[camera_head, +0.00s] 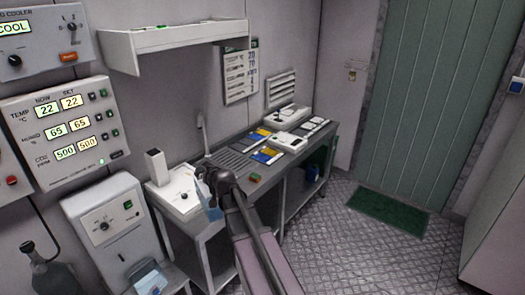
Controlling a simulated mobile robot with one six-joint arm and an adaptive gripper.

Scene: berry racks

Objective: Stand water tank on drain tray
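My gripper (207,184) is at the front edge of the bench, beside the white device. A pale blue, see-through piece (210,211), which looks like the water tank, hangs directly at its fingers and overlaps the bench edge in the picture. The gripper appears shut on it, though my arm hides part of the grip. A grey ridged area (224,155) on the bench near the upright white tap (201,124) looks like the drain tray. It looks empty, and the tank is apart from it, nearer the camera.
A white device (181,190) stands at the bench's left end. Coloured cards, boxes and another white device (287,117) fill the right part. Open floor (345,235) lies right.

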